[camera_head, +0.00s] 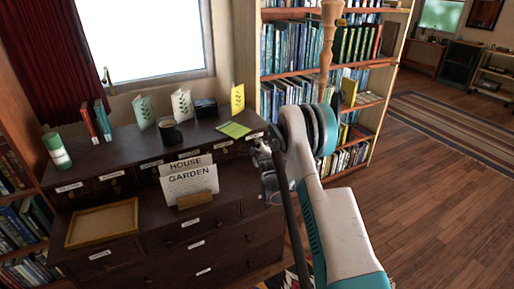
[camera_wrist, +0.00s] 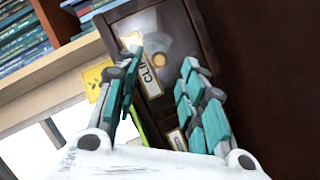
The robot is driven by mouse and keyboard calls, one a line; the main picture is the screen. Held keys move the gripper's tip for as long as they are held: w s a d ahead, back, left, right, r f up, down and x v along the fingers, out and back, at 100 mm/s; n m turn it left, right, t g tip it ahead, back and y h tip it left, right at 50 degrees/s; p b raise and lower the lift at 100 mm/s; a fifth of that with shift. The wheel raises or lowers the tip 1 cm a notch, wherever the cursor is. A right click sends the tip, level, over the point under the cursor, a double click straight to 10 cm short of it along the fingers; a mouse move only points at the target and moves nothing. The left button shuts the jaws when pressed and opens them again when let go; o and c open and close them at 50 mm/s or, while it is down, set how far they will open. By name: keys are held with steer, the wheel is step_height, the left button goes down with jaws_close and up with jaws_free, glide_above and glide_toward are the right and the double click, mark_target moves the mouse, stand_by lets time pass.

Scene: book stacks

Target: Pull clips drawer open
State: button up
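In the wrist view, a dark wooden drawer front (camera_wrist: 178,40) carries a tilted pale label (camera_wrist: 151,78) whose visible letters read "CLI"; a finger covers the rest. A round brass-coloured knob (camera_wrist: 160,61) stands out beside the label. My gripper (camera_wrist: 163,64) is open, with one teal finger on each side of the knob and nothing visibly held. I cannot tell whether the fingers touch the front. In the head view my gripper (camera_head: 268,168) is at the right end of the dark desk's upper row of small labelled drawers (camera_head: 222,148), partly hidden by my arm. Those labels are too small to read.
The desk top holds a dark mug (camera_head: 170,131), a green card (camera_head: 234,129), a yellow card (camera_head: 238,99) and a dark box (camera_head: 205,107). A "House Garden" sign (camera_head: 188,181) stands on the lower ledge beside an empty tray (camera_head: 102,223). A full bookcase (camera_head: 290,45) rises behind; open floor (camera_head: 440,190) lies right.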

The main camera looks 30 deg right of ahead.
mark_target(257, 143)
steer(key=shift+b+x, duration=0.5)
steer(key=shift+x, duration=1.65)
jaws_close()
